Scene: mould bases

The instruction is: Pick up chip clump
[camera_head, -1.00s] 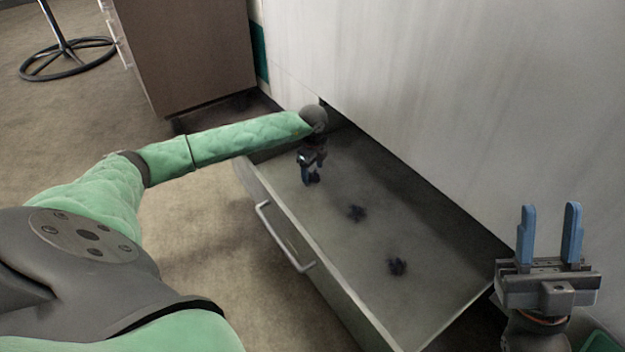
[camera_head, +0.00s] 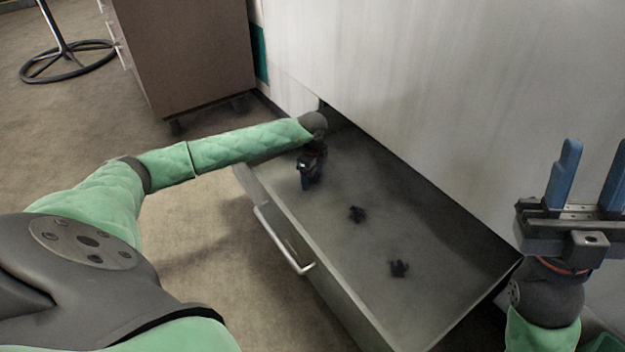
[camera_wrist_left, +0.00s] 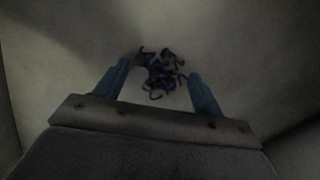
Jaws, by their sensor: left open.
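My left gripper (camera_head: 309,184) reaches down into the open drawer near its far left end; it is open. In the left wrist view, a dark, tangled chip clump (camera_wrist_left: 160,74) with bluish parts lies between and just beyond the open blue fingertips of this gripper (camera_wrist_left: 160,70). I cannot tell whether the fingers touch it. In the head view that clump is not clearly distinguishable from the gripper. My right gripper (camera_head: 595,143) is open and empty at the right edge.
The grey drawer (camera_head: 440,255) is pulled out, with a bar handle (camera_head: 283,240) on its front. A pale panel (camera_head: 450,90) rises behind it. A brown cabinet (camera_head: 185,50) and a stand with a ring base (camera_head: 68,60) are further off. The drawer floor around the clumps is clear.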

